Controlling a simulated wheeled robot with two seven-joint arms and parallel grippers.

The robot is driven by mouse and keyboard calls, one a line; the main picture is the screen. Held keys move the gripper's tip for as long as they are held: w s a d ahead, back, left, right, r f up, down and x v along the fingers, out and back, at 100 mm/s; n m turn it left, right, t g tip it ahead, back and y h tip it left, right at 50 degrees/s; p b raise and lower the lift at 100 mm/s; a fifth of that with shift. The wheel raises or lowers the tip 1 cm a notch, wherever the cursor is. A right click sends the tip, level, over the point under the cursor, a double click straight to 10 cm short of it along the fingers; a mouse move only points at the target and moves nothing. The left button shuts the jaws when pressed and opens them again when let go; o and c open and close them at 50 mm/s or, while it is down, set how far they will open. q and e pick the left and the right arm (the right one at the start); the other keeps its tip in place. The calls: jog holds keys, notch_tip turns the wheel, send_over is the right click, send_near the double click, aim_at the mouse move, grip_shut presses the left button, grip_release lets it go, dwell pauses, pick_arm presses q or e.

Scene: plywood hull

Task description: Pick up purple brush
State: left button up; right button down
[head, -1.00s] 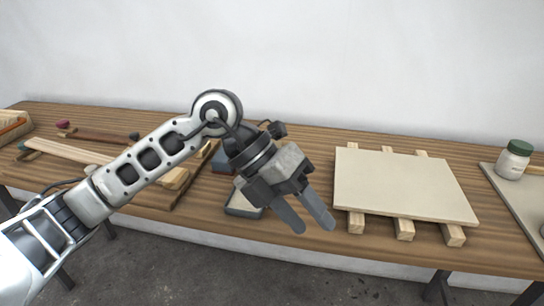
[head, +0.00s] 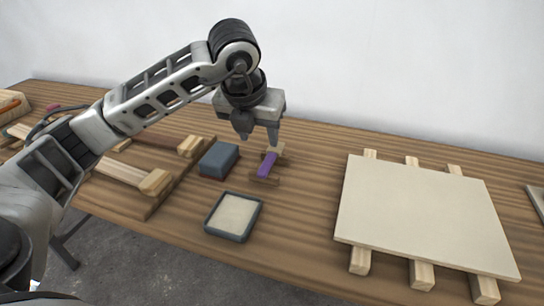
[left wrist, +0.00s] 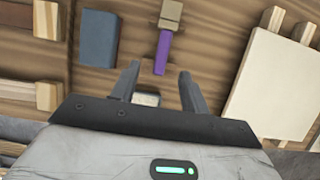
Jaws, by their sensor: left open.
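The purple brush (head: 267,164) lies on the workbench, in the middle of the head view, with a tan part at its far end. In the left wrist view its purple handle (left wrist: 162,52) points toward the gap between my fingers. My left gripper (head: 259,141) is open and empty, its fingers pointing down above and near the brush. In the left wrist view the open fingers (left wrist: 159,71) stand either side of the line of the handle, with the handle's near end between or just ahead of the tips. My right gripper is not in view.
A blue-grey block (head: 219,158) sits just left of the brush. A shallow tray (head: 233,217) with a pale filling is nearer the bench's front edge. A pale panel (head: 420,214) rests on wooden strips at the right. Wooden pieces (head: 155,182) lie at the left.

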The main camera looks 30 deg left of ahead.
aim_at(268, 161)
pick_arm(q)
jog(key=x, duration=0.8)
jog(key=shift+w+d+p, duration=0.1)
jog(key=shift+d+p, duration=0.25)
jog(key=shift+w+f, duration=0.1)
jog(key=shift+f, duration=0.25)
jog(key=shift+f+b, duration=0.2)
jog(key=shift+b, duration=0.2)
grip_shut()
